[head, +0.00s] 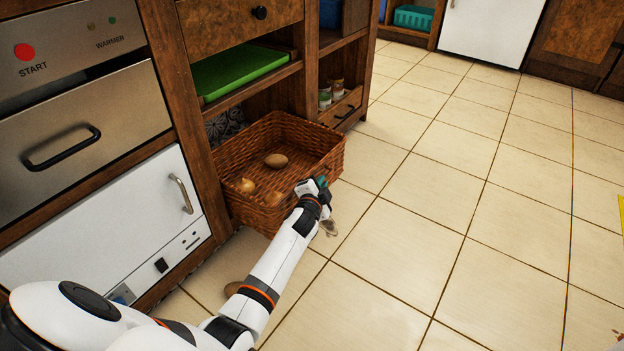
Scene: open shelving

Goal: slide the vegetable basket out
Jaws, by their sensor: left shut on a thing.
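The vegetable basket (325,155) is brown wicker and holds several potato-like vegetables. It sits at the bottom of the open shelving and projects out past the shelf front. One vegetable (276,160) lies near its middle, others nearer the front left. My left gripper (318,186) is at the basket's front right side and is shut on its rim; my arm and hand hide part of the front wall. My right gripper is not in view.
A green tray (240,72) lies on the shelf above the basket. Small jars (331,92) stand on the shelf to the right. A warmer unit with a handled drawer (75,140) is at left. A brown round object (233,289) lies on the floor beside my arm.

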